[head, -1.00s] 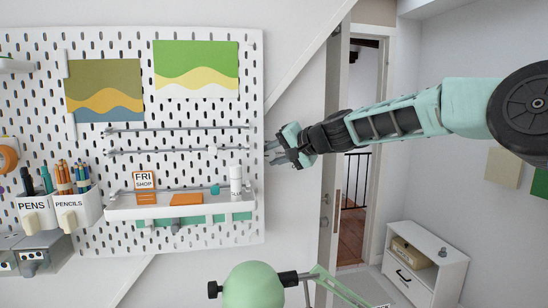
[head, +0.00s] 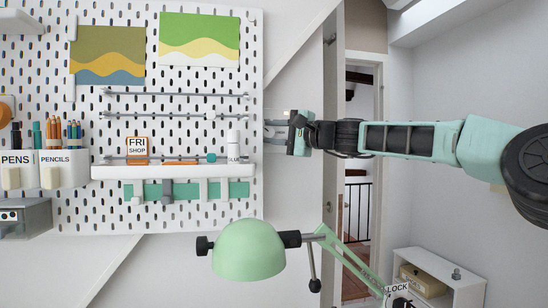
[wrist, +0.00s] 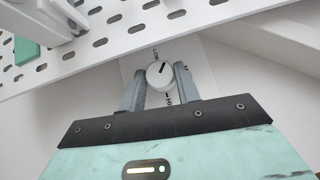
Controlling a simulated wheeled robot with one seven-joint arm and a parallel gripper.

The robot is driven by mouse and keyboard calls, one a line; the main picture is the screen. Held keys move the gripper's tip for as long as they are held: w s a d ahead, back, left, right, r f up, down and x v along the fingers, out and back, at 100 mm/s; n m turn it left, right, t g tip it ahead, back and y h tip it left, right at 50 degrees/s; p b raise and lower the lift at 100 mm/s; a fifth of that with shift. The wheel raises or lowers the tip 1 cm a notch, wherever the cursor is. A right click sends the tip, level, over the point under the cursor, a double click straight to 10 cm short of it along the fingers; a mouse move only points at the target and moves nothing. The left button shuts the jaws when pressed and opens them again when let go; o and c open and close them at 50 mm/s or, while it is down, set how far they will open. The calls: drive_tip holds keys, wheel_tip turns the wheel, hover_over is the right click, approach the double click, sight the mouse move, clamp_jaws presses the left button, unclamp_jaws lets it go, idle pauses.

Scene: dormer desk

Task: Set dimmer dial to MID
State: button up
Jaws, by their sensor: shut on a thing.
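The dimmer dial (wrist: 156,79) is a round white knob with a dark pointer line, on a white plate on the wall in the wrist view. Its pointer tilts to the upper right in that picture. In the head view my gripper (head: 277,132) is at the wall just beyond the pegboard's right edge, and the dial cannot be made out there.
The pegboard (head: 200,90) is close left of my gripper, with rails and a white shelf (head: 130,172) holding small items. A green desk lamp (head: 248,250) stands below. A doorway and a low white cabinet (head: 465,290) are to the right.

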drive_tip(key=m+t+b, duration=0.2)
drive_tip(key=b, duration=0.3)
drive_tip(key=f+m+t+y+b, duration=0.1)
drive_tip(key=m+t+b, duration=0.1)
drive_tip(key=b, duration=0.3)
drive_tip(key=m+t+y+b, duration=0.1)
drive_tip(key=m+t+b, duration=0.1)
drive_tip(key=m+b, duration=0.2)
drive_tip(key=shift+a+f+b, duration=0.2)
drive_tip(key=shift+f+b, duration=0.05)
drive_tip(key=shift+b, duration=0.2)
drive_tip(key=shift+m, duration=0.3)
drive_tip(key=shift+r+m+t+b, duration=0.2)
drive_tip(key=shift+m+t+b, duration=0.2)
drive_tip(key=shift+b, duration=0.05)
drive_tip(key=o, duration=1)
drive_tip(key=shift+r, duration=0.15)
